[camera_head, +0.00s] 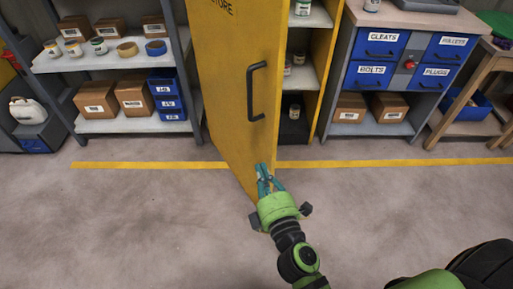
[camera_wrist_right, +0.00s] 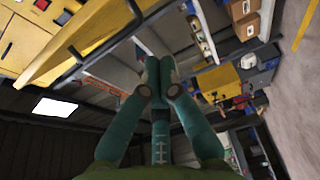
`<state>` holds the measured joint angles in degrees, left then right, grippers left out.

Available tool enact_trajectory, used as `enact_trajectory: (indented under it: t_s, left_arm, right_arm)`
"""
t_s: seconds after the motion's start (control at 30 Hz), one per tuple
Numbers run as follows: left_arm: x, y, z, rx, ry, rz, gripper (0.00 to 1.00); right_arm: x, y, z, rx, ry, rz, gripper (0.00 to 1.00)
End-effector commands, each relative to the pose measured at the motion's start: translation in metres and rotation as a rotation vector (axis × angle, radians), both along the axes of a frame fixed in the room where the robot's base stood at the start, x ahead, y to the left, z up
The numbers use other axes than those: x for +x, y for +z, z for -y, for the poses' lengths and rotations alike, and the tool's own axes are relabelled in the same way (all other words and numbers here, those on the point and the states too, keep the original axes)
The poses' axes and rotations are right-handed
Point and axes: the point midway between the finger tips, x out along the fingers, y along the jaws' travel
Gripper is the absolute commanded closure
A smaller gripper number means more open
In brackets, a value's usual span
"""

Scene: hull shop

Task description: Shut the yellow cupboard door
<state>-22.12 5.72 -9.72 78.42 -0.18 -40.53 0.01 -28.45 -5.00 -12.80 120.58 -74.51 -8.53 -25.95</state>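The yellow cupboard door (camera_head: 225,75) stands wide open in the head view, swung out towards me. A yellow panel (camera_wrist_right: 85,40) fills that view's upper left. My left gripper is not in view.
A grey shelf rack (camera_head: 110,62) with boxes and blue bins stands left of the door. A grey workbench (camera_head: 345,50) with blue drawers stands right of the cupboard. A yellow floor line (camera_head: 390,162) runs in front. The near floor is clear.

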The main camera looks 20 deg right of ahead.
Motion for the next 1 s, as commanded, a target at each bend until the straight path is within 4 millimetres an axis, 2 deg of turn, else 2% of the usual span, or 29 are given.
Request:
enact_trajectory:
  t_s: [0.17,0.6,0.7,0.8,1.0]
  left_arm:
    - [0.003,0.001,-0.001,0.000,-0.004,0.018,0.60]
    - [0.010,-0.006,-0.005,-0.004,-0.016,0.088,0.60]
    - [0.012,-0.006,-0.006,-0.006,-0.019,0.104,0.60]
    - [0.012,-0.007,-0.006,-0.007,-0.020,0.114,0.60]
    - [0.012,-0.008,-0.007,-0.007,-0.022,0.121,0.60]
  right_arm:
    - [0.016,0.006,0.000,-0.008,-0.001,0.009,1.00]
    - [0.105,0.006,0.000,-0.005,-0.002,0.008,1.00]
    - [0.105,0.004,0.019,-0.008,-0.003,0.004,1.00]
    - [0.107,0.004,0.029,-0.006,-0.002,0.005,1.00]
    - [0.110,0.003,0.038,-0.003,-0.002,0.005,1.00]
